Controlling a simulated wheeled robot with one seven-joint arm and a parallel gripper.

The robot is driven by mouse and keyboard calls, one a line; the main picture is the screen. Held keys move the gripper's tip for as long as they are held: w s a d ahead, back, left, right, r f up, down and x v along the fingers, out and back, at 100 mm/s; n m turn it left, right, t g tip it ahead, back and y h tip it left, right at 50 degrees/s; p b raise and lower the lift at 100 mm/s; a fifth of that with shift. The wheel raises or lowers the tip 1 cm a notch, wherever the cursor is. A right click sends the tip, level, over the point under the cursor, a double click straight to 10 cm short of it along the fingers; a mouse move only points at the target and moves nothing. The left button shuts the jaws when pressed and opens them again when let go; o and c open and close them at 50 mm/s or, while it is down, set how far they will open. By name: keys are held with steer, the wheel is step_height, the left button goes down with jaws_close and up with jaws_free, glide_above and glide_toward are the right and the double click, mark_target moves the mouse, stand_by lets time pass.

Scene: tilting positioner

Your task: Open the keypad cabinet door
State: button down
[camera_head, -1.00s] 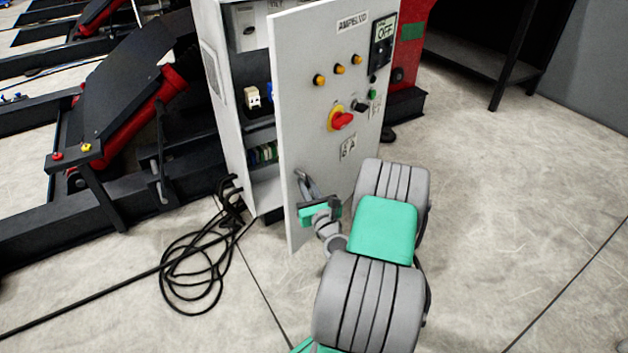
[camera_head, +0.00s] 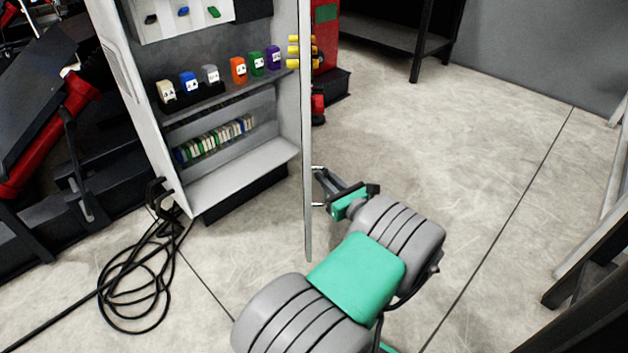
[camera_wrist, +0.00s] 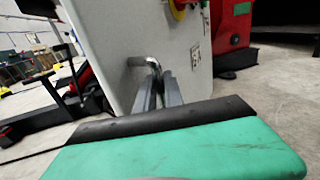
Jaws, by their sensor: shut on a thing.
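The cabinet door (camera_head: 307,130) stands wide open and shows nearly edge-on in the head view. Its outer face (camera_wrist: 112,48) fills the upper middle of the wrist view. My gripper (camera_head: 320,187) is at the door's lower part, on its outer side, shut on the metal door handle (camera_wrist: 142,61). The cabinet (camera_head: 140,110) shows its inside, with colored labelled blocks (camera_head: 238,70) on a shelf and a row of small terminals (camera_head: 215,139) below. The keypad cannot be made out in these views.
A coiled black cable (camera_head: 135,285) lies on the floor left of the cabinet. A black and red machine (camera_head: 45,140) stands at the far left. A dark rack (camera_head: 400,40) is at the back.

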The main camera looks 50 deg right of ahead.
steer(key=shift+d+r, duration=0.1)
steer(key=shift+d, duration=0.05)
steer(key=c, duration=1.5)
jaws_free()
steer(key=shift+o, duration=0.2)
